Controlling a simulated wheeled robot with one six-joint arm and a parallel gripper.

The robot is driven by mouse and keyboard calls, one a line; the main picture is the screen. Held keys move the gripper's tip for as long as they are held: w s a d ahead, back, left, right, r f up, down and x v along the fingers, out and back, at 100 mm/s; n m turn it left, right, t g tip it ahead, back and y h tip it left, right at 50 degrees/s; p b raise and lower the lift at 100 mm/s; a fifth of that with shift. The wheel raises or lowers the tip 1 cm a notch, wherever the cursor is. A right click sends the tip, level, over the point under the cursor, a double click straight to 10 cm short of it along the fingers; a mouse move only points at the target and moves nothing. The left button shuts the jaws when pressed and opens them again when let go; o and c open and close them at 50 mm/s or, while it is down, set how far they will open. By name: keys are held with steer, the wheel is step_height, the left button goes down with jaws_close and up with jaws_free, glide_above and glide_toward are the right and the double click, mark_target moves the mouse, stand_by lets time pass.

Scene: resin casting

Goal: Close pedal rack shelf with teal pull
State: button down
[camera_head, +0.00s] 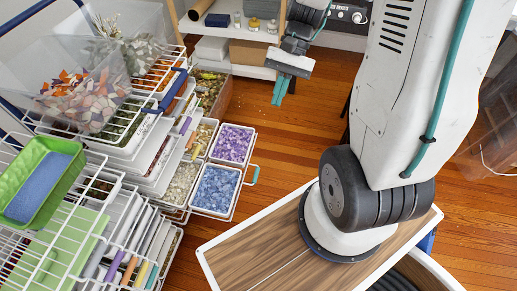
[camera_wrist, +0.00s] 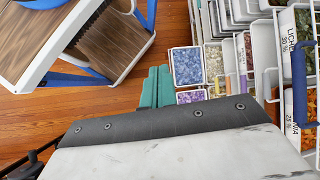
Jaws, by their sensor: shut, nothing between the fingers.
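The pedal rack shelf (camera_head: 237,204) is slid out of the white wire rack at the left, over the floor. It carries trays of purple petals (camera_head: 232,144) and blue petals (camera_head: 215,189), with paler trays behind them. Its teal pull (camera_head: 253,175) sticks out on the right edge. My gripper (camera_head: 279,92) has teal fingers pressed together and empty. It is in the air beyond the shelf's far end, apart from the pull. In the wrist view my gripper (camera_wrist: 157,88) shows left of the blue tray (camera_wrist: 187,65) and the purple tray (camera_wrist: 190,97); the pull cannot be made out there.
The wire rack (camera_head: 98,215) holds books, bags and a green tray (camera_head: 40,180). A shelving unit (camera_head: 228,58) with boxes and jars stands at the back. Wooden floor (camera_head: 290,140) is open between rack and gripper. My own base top fills the lower right.

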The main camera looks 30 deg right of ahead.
steer(key=w+d+f+m+t, duration=0.4)
steer(key=f+m, duration=0.3)
steer(key=f, duration=0.8)
steer(key=w+d+f+m+t, duration=0.3)
steer(key=d+f+m, duration=0.25)
steer(key=f, duration=0.95)
steer(key=w+d+f+m+t, duration=0.35)
steer(key=f+m, duration=0.35)
steer(key=f, duration=0.7)
steer(key=w+a+r+x, duration=0.1)
steer(key=x, duration=1.2)
steer(key=shift+r, duration=0.35)
steer(key=shift+w+g, duration=0.2)
steer(key=shift+g, duration=0.05)
